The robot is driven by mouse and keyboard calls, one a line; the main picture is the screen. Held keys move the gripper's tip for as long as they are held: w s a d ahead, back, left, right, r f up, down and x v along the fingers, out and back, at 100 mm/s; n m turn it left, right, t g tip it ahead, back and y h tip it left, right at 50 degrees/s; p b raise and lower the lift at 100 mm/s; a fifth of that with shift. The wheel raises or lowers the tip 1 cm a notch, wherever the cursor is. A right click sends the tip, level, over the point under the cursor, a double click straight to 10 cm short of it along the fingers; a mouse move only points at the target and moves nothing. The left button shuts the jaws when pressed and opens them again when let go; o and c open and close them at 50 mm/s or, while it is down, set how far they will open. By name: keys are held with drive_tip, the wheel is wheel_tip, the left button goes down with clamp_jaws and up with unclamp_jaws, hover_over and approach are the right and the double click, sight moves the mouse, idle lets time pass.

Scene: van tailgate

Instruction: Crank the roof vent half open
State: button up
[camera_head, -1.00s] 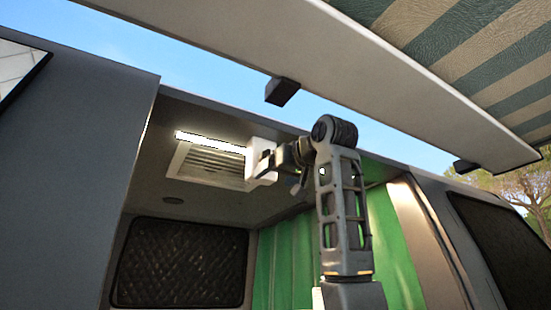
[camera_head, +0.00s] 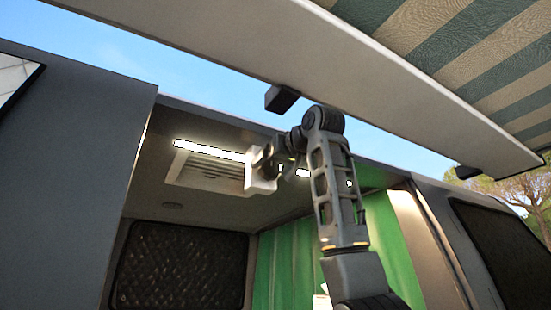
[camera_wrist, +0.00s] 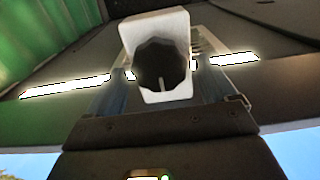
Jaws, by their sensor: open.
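The roof vent (camera_head: 203,174) is a pale slatted panel in the van ceiling, left of my arm in the head view. A white box (camera_head: 261,182) hangs at its right end. In the wrist view this white box (camera_wrist: 170,20) carries a dark faceted knob (camera_wrist: 161,66) with a pale mark low on its face. My gripper (camera_wrist: 162,84) is open, its bluish fingers on either side of the knob and box. Whether they touch the knob cannot be told. In the head view my gripper (camera_head: 262,158) is small and partly hidden against the box.
A lit ceiling strip (camera_head: 209,150) runs beside the vent. The awning case (camera_head: 350,65) and its dark bracket (camera_head: 281,98) lie above and close to my arm. A green curtain (camera_head: 285,270) hangs below. The van's roof edge (camera_head: 225,119) is near my arm.

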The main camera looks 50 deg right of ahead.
drive_tip(key=c, duration=1)
drive_tip(key=shift+m, duration=0.3)
